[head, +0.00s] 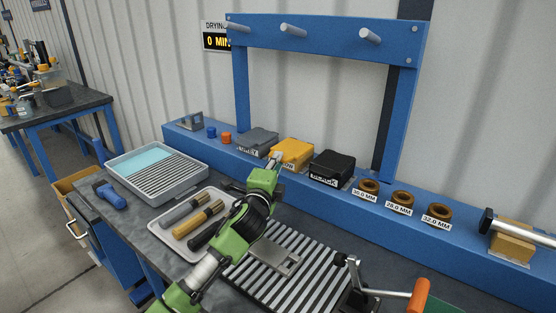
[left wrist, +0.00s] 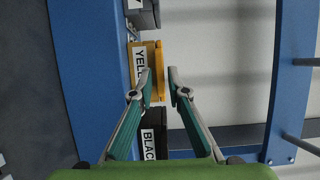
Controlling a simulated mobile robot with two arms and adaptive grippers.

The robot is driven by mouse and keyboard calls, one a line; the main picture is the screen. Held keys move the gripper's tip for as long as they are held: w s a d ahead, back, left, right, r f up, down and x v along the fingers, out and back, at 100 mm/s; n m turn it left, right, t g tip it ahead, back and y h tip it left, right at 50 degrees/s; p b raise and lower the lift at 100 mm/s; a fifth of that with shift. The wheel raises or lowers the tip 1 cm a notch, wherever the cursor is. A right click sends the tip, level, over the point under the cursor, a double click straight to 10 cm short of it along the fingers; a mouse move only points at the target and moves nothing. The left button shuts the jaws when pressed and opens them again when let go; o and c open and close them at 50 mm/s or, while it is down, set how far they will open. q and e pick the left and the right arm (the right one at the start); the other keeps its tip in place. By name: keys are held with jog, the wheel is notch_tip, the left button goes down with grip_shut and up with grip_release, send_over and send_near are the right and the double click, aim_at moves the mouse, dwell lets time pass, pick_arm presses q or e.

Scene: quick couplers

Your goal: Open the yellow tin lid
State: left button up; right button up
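The yellow tin (head: 290,153) stands on the blue shelf between the grey tin (head: 259,141) and the black tin (head: 333,166). Its lid looks shut in the head view. In the left wrist view the yellow tin (left wrist: 145,56) shows its label, and its lid edge (left wrist: 162,60) lies near the fingertips. My left gripper (head: 277,160) reaches in front of the yellow tin and hides part of it. In the wrist view the left gripper (left wrist: 160,76) is open, with nothing between its fingers; I cannot tell whether a finger touches the lid. My right gripper is out of view.
A blue frame with pegs (head: 325,33) rises behind the tins. Brown rings (head: 402,198) sit along the shelf to the right. A tray of brushes (head: 170,238), a grey tub (head: 123,171) and a slatted rack (head: 310,257) occupy the bench below my left arm.

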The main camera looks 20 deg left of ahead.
pick_arm(q)
jog(key=shift+w, duration=0.85)
grip_shut()
